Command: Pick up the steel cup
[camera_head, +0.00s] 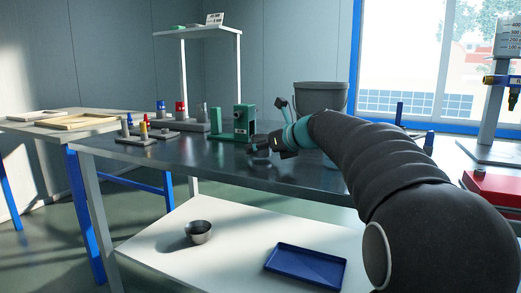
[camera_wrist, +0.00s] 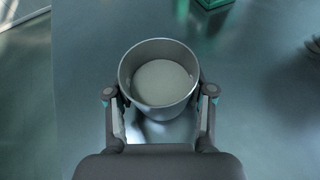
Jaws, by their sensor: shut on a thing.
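The steel cup (camera_wrist: 160,80), round and grey with a pale inner bottom, sits upright between the two fingers of my gripper (camera_wrist: 160,98) in the wrist view. The fingers are shut on its outer sides. The dark tabletop (camera_wrist: 270,110) is beneath it; I cannot tell whether the cup touches it. In the camera_head view my gripper (camera_head: 262,146) is low over the dark table, and the cup cannot be clearly made out there.
A green fixture (camera_head: 235,124) stands just beyond my gripper. A grey bin (camera_head: 320,97) is behind my arm. Blocks with coloured pegs (camera_head: 146,133) are to the left. The white lower shelf (camera_head: 230,262) holds a metal bowl (camera_head: 198,232) and a blue tray (camera_head: 306,267).

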